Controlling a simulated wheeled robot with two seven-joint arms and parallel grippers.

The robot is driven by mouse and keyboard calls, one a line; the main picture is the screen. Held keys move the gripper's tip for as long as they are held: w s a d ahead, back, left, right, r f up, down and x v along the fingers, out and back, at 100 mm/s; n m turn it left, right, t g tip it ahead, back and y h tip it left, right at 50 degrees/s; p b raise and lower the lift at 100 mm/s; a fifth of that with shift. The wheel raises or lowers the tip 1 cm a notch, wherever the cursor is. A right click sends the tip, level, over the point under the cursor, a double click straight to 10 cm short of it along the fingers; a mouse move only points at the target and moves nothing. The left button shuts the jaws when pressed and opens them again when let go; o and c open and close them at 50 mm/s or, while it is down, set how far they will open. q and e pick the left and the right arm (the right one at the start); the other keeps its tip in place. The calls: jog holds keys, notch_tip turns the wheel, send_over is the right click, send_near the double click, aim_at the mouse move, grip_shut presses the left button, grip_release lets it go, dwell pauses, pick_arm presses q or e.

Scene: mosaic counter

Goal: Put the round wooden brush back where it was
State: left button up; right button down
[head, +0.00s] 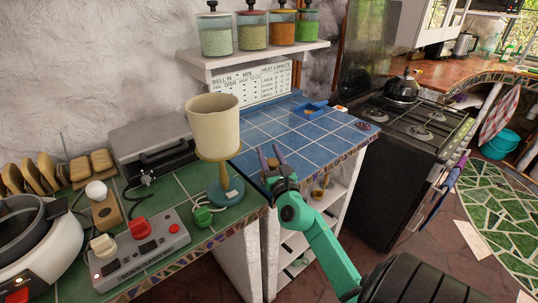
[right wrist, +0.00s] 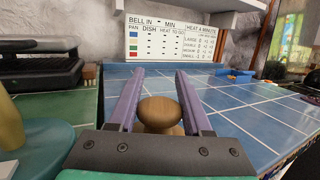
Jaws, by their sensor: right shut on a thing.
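My right gripper (head: 269,153) reaches over the front left of the blue tiled counter. It is shut on the round wooden brush (right wrist: 160,111), whose rounded wooden knob shows between the two purple fingers in the right wrist view. The brush's lower part is hidden behind the gripper's dark base, so I cannot tell whether it touches the tiles. In the head view the brush is small and mostly covered by the fingers. My left gripper is not in view.
A cream cup on a stand (head: 213,128) is close to the left of my right gripper. A red-buttoned control box (head: 142,252) sits on the green counter. A blue tray (head: 311,108) lies at the back of the blue tiles (head: 317,140), which are otherwise mostly clear. A jar shelf (head: 258,57) overhangs behind.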

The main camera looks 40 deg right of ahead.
jog(key=shift+f, duration=0.25)
jog(key=shift+c, duration=1.7)
grip_release()
jog(key=shift+r, duration=0.1)
jog(key=shift+r, duration=0.15)
jog(key=shift+s+a, duration=0.1)
jog(key=b+v, duration=0.3)
jog(key=v, duration=0.8)
jog(key=shift+s+a, duration=0.2)
jog(key=shift+s, duration=0.15)
